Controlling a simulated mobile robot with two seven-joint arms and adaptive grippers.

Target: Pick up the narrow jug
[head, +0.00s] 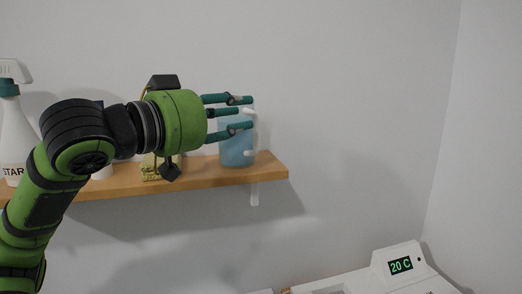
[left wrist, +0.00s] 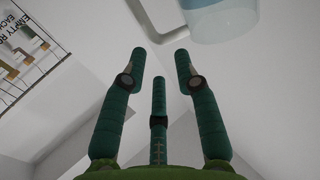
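A light-blue jug (head: 236,153) with a white handle stands on the wooden shelf near its right end. I take it as the narrow jug; no second jug shows. My left gripper (head: 246,113) is level with its upper part and its fingers hide much of it. In the left wrist view the jug (left wrist: 224,18) is cut off at the top right, its white handle just beyond the fingertips. The left gripper's fingers (left wrist: 160,62) are spread with nothing between them. My right gripper is in neither view.
The shelf (head: 272,172) also bears a white spray bottle (head: 14,135) at the far left and a small gold item (head: 150,172), with things partly hidden behind my arm. A white device with a "20 C" display (head: 400,264) is below right. The wall right of the shelf is bare.

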